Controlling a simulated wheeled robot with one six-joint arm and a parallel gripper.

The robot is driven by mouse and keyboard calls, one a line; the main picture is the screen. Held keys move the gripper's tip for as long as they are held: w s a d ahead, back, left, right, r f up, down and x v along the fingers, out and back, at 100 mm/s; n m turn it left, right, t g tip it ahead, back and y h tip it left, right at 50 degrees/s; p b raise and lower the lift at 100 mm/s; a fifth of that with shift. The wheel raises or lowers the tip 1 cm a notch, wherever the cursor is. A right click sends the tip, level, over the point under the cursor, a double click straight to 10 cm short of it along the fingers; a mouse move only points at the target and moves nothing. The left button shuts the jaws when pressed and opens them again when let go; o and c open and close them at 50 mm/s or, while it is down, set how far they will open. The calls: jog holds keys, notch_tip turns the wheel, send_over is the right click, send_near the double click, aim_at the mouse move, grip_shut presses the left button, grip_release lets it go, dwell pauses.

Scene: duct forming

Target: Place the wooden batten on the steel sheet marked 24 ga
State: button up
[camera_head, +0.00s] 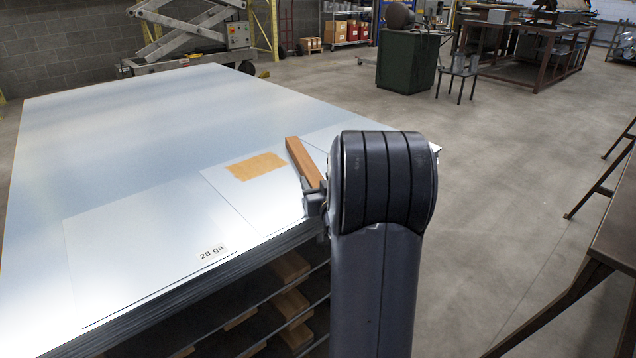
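The wooden batten (302,160) is a straight brown bar near the front right of the sheet stack. It crosses the gap between the middle sheet and the right-hand sheet. I cannot tell whether it rests on them or is held just above. My gripper (314,196) is at the batten's near end, mostly hidden behind my arm, so its fingers do not show clearly. A steel sheet marked 28 ga (150,245) lies at the front left. No 24 ga mark is readable. The right-hand sheet (322,136) is partly covered by my arm.
The middle sheet (235,197) has an orange-brown patch (256,166) on it. All lie on a large sheet-topped rack (120,130) with wood blocks (291,302) on shelves below. A dark workbench (616,225) stands at right. The floor between is clear.

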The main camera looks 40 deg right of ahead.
jog(key=shift+o, duration=0.7)
jog(key=shift+r, duration=0.2)
jog(key=p+v, duration=0.1)
jog(key=v, duration=1.1)
